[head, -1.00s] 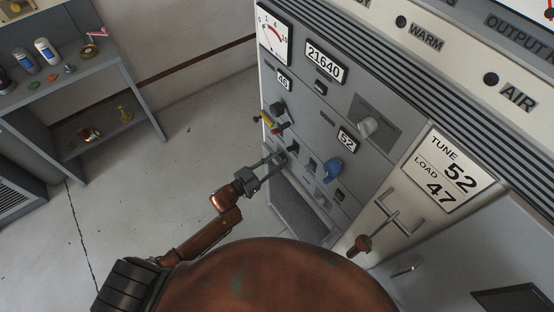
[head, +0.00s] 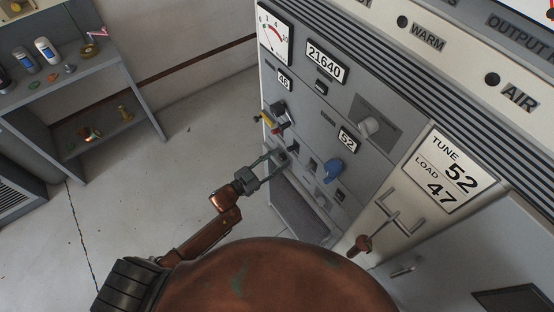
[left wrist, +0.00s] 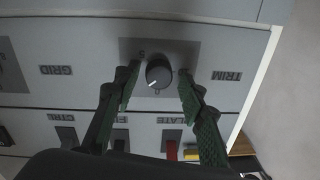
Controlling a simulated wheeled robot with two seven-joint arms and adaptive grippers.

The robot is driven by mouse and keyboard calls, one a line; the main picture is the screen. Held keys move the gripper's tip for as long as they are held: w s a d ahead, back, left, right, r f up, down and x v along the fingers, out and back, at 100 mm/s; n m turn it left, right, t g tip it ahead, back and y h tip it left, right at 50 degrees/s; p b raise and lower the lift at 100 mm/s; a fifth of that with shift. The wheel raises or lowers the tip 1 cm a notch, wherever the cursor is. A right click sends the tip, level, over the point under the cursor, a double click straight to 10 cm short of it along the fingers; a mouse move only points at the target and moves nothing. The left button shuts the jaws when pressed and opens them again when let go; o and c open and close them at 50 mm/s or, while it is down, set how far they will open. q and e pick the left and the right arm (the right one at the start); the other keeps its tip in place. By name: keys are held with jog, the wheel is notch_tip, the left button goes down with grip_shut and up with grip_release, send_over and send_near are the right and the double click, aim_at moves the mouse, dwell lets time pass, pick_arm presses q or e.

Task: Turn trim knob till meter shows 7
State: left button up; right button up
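The trim knob (left wrist: 158,72) is a dark round knob with a white pointer line, on a grey plate beside the upside-down word TRIM in the left wrist view. My left gripper (left wrist: 160,84) is open, with one green-padded finger on each side of the knob and a gap showing on both sides. In the head view my left gripper (head: 270,163) reaches the lower left of the rack panel, and its fingertips partly cover the knob (head: 283,157). The meter (head: 274,34) is a white dial with a red arc at the panel's top left; its needle is too small to read surely. My right gripper is not in view.
A shelf (head: 100,65) with small items stands at the left. The floor between is clear.

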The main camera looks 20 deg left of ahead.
pick_arm(q)
jog(key=shift+o, duration=0.2)
jog(key=v, duration=1.2)
jog(key=s+a+f+n+g+y, duration=0.1)
jog(key=a+f+n+y, duration=0.3)
jog(key=f, duration=0.7)
jog(key=s+a+f+g+y, duration=0.1)
jog(key=s+a+f+y, duration=0.3)
jog(key=f, duration=0.6)
jog(key=s+a+f+n+g, duration=0.1)
jog(key=s+a+f, duration=0.15)
jog(key=f, duration=0.25)
jog(key=s+a+f+g+y, duration=0.1)
jog(key=s+f, duration=0.2)
jog(key=f, duration=0.2)
jog(key=s+a+f+n+g, duration=0.1)
jog(key=s+a+f, duration=0.1)
jog(key=f, duration=0.3)
jog(key=s+d+f+g, duration=0.1)
jog(key=s+f+g, duration=0.2)
jog(key=s+f, duration=0.3)
jog(key=s+d+f+n+g+y, duration=0.1)
jog(key=s+f+g, duration=0.2)
jog(key=s, duration=1.4)
jog(key=s+d+f+g, duration=0.1)
jog(key=s+f+g, duration=0.2)
jog(key=s+f, duration=0.6)
jog(key=s, duration=0.2)
jog(key=shift+s+n+y, duration=0.25)
jog(key=shift+n+y, duration=0.15)
